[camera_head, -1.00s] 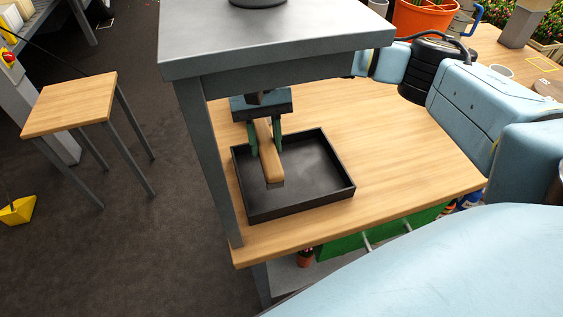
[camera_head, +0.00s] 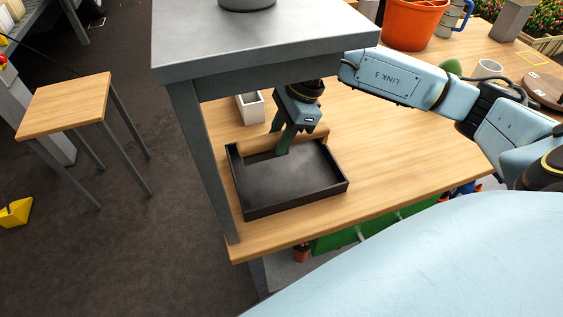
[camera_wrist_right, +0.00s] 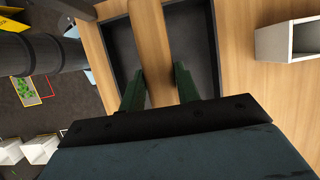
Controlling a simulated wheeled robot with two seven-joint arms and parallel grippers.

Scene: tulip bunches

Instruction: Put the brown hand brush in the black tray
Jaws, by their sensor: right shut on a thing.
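The brown hand brush (camera_head: 258,145) is held crosswise at the far side of the black tray (camera_head: 295,180), low over its far wall. I cannot tell whether it touches the tray. My right gripper (camera_head: 283,137) is shut on the brush, with one green finger on each side. In the right wrist view the brush (camera_wrist_right: 149,45) runs between the two fingers (camera_wrist_right: 155,85), and the dark tray (camera_wrist_right: 202,45) lies beneath it. The bristles are hidden. My left gripper is not in view.
A grey raised shelf (camera_head: 260,45) stands over the left part of the wooden table (camera_head: 390,160), close to the gripper. A white square pot (camera_head: 252,110) sits just behind the tray. An orange bucket (camera_head: 413,25) and a white mug (camera_head: 488,69) stand farther back. The table right of the tray is clear.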

